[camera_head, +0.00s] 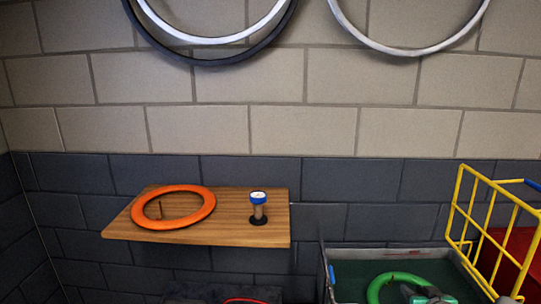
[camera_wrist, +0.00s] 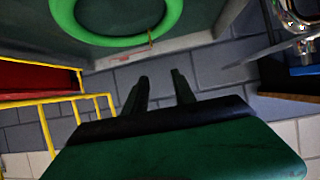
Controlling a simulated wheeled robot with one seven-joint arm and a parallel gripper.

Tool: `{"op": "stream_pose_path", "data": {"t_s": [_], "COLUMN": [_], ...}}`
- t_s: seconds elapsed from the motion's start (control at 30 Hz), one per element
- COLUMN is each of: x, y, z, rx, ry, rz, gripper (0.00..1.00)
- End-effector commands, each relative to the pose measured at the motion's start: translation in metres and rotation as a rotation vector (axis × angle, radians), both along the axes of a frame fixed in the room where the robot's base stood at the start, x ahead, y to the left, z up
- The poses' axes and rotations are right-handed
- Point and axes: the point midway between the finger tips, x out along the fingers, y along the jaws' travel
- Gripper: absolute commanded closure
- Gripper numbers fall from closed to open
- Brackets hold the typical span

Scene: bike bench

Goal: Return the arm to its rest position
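My gripper (camera_wrist: 161,82) shows in the wrist view. Its two dark fingers stand apart with nothing between them, so it is open and empty. The dark green housing of my wrist fills the bottom of that view. A green ring (camera_wrist: 117,40) lies in a grey-walled bin beyond the fingertips, apart from them. In the head view the green ring (camera_head: 377,284) is in the bin at the lower right. A teal and grey shape beside it is cut off by the frame, and I cannot tell whether it is part of my arm.
A wooden shelf (camera_head: 232,234) holds an orange ring (camera_head: 202,217) and a small stand with a blue-rimmed gauge (camera_head: 258,197). The bin (camera_head: 327,275) has a yellow wire basket (camera_head: 458,212) to its right, with something red (camera_head: 517,252) behind. Wheels (camera_head: 240,46) hang on the wall.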

Motion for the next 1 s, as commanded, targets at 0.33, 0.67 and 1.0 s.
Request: {"op": "stream_pose_path", "data": {"t_s": [0.33, 0.67, 1.0], "x": [0.003, -0.091, -0.185], "y": [0.116, 0.257, 0.301], "z": [0.020, 0.049, 0.025], "rx": [0.026, 0.035, 0.063], "ry": [0.225, 0.587, 0.796], "rz": [0.171, 0.243, 0.175], "gripper": [0.68, 0.68, 0.68]}}
